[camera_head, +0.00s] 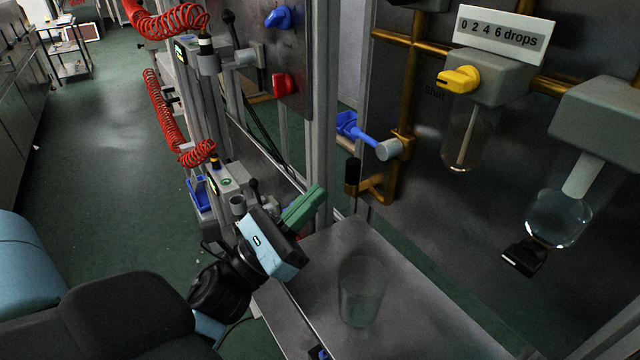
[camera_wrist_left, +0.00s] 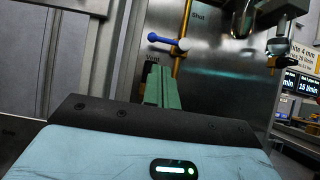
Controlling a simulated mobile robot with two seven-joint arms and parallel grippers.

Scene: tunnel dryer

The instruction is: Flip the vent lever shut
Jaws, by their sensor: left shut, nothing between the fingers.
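The blue vent lever (camera_head: 356,129) sticks out up and to the left from a grey hub on the brass pipe in the head view. In the left wrist view the blue lever (camera_wrist_left: 163,40) points left from its hub, with the word "Vent" on the panel below it. My left gripper (camera_head: 317,193), with green fingers and a pale blue body, is shut and empty. It is below and left of the lever, apart from it. The green fingers (camera_wrist_left: 161,88) point toward the panel below the lever in the wrist view. My right gripper is not in view.
A clear glass (camera_head: 362,290) stands on the metal bench (camera_head: 420,305), right of my left gripper. A dark-capped fitting (camera_head: 352,176) is just below the lever. A yellow knob (camera_head: 459,79) is to the right. Red coiled hoses (camera_head: 160,115) hang at left.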

